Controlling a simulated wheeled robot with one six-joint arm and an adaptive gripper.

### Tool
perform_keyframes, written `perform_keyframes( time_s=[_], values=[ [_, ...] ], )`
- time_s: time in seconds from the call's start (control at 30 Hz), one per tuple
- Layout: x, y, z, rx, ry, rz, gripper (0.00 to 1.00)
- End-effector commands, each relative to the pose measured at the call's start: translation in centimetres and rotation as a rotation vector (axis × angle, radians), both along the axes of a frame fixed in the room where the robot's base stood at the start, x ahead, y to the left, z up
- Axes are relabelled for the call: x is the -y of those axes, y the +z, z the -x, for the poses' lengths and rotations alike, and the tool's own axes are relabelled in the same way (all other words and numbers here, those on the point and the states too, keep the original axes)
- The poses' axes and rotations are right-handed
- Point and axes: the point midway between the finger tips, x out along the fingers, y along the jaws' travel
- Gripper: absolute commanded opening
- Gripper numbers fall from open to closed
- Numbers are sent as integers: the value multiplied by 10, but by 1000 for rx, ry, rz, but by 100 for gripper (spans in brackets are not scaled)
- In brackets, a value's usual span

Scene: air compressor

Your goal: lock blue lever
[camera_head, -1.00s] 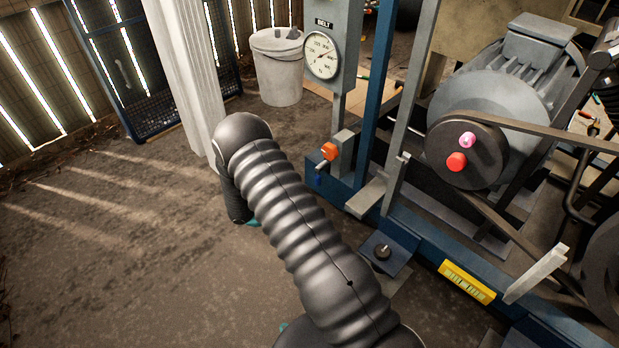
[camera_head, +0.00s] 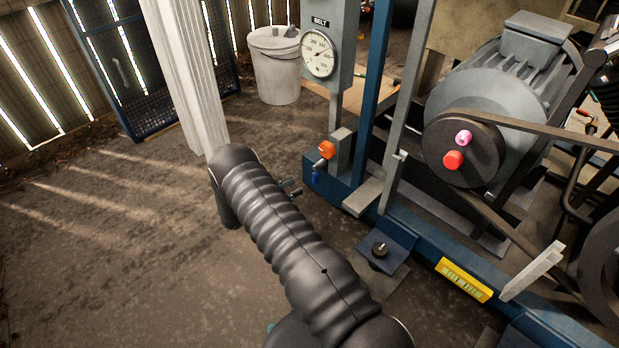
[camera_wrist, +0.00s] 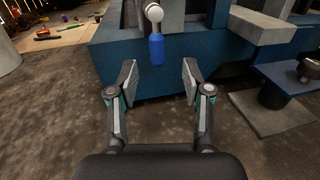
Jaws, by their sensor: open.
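The blue lever (camera_wrist: 157,50) hangs down from a pale round pivot in the wrist view, in front of the blue frame (camera_wrist: 118,62). In the head view the blue lever (camera_head: 316,177) is small, below an orange knob (camera_head: 327,149). My gripper (camera_wrist: 160,75) is open and empty in the wrist view, with one finger on each side of the lever's line. The lever's lower end appears at about fingertip level in the picture; I cannot tell the remaining distance. In the head view my gripper (camera_head: 293,190) shows partly past my arm, left of the lever.
A gauge panel labelled BELT (camera_head: 318,55) stands above the lever. A motor with a dark pulley (camera_head: 480,165) is to the right. A black knob on a plate (camera_head: 380,250) sits low in front. A white bucket (camera_head: 275,70) stands behind; the floor at left is clear.

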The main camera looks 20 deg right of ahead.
Motion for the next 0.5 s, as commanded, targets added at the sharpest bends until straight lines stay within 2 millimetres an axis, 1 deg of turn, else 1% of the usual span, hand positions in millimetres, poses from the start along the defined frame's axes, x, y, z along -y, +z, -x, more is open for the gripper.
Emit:
perform_keyframes(
  time_s=[0.03, 0.3, 0.5],
  values=[
    [10, 0, -1, 0, -2, 0, 50],
    [58, 0, -9, 0, 1, -1, 50],
    [87, 0, -13, 0, 1, -2, 50]
  ],
)
